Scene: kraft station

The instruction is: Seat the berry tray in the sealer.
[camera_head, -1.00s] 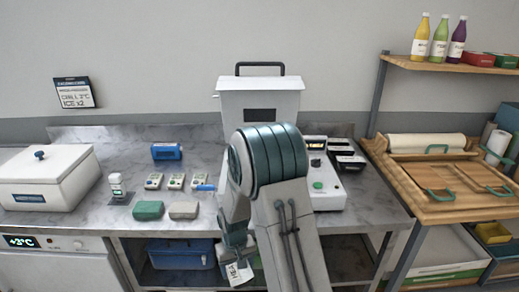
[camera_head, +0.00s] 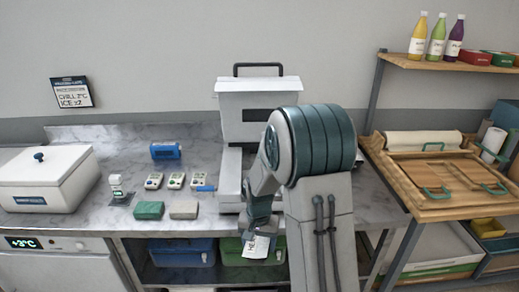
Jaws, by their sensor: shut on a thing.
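The sealer (camera_head: 255,120) is a white machine with a black handle on top, at the back of the steel worktop. Its pale base shows left of my arm; my arm hides its right side and front. My gripper (camera_head: 250,236) is low at the worktop's front edge, in front of the sealer and below its base. Its fingers are hard to make out. A white printed label shows at it. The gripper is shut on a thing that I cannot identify. I cannot make out the berry tray or any berries.
A white lidded box (camera_head: 45,180) stands on the left of the worktop (camera_head: 110,225). Small devices, a blue box (camera_head: 166,151), a green block (camera_head: 149,210) and a beige block (camera_head: 183,210) lie left of the sealer. Blue (camera_head: 182,252) and green (camera_head: 240,252) bins sit below. Wooden shelving (camera_head: 440,180) stands right.

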